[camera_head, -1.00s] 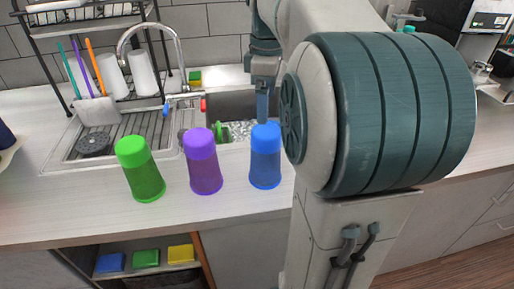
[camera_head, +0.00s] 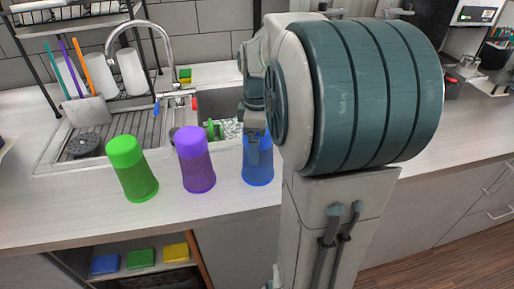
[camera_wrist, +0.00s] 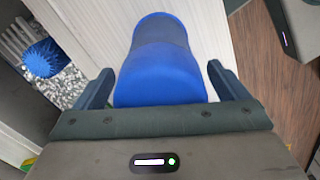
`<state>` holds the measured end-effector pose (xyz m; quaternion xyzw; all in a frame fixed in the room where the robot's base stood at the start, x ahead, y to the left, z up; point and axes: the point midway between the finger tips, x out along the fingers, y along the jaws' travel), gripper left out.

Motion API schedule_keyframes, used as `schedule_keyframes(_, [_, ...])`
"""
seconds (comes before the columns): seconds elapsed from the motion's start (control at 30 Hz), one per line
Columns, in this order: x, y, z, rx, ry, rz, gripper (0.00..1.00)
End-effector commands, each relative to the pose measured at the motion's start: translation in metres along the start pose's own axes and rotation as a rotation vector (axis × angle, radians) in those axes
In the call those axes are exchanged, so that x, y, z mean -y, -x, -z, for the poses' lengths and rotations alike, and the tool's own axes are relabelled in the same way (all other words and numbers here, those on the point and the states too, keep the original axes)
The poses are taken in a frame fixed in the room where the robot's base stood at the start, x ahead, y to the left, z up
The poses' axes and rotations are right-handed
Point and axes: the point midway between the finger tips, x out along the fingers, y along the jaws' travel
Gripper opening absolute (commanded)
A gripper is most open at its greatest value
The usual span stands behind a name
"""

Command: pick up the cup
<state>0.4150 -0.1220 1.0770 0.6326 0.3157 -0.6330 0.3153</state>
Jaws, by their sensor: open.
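Three cups stand in a row on the counter in the head view: a green cup (camera_head: 132,170), a purple cup (camera_head: 196,161) and a blue cup (camera_head: 259,172). My gripper (camera_head: 253,150) is at the blue cup and partly covers its upper part. In the wrist view the blue cup (camera_wrist: 160,75) lies ahead, between the two spread fingers of my gripper (camera_wrist: 160,82). The gripper is open, with a finger on each side of the cup. Contact between the fingers and the cup cannot be made out.
The sink (camera_head: 225,118) with a faucet (camera_head: 140,45) lies behind the cups. A dish rack (camera_head: 75,30) stands at the back left. Colored sponges (camera_head: 141,259) lie on a shelf below the counter. The counter's front left (camera_head: 60,222) is clear.

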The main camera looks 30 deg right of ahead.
Motion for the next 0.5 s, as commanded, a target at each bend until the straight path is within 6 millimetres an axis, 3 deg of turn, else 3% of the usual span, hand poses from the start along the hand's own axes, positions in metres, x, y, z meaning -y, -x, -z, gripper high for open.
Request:
schedule_keyframes(0.17, [-0.0002, -0.0001, -0.0001, 0.000, 0.000, -0.001, 0.94])
schedule_keyframes(0.33, [-0.0002, 0.0001, -0.0002, 0.000, -0.001, -0.001, 0.47])
schedule_keyframes(0.37, [-0.0002, 0.0001, -0.0002, 0.000, -0.001, -0.001, 0.43])
schedule_keyframes(0.5, [-0.0004, 0.0005, -0.0001, 0.000, -0.001, -0.001, 0.43])
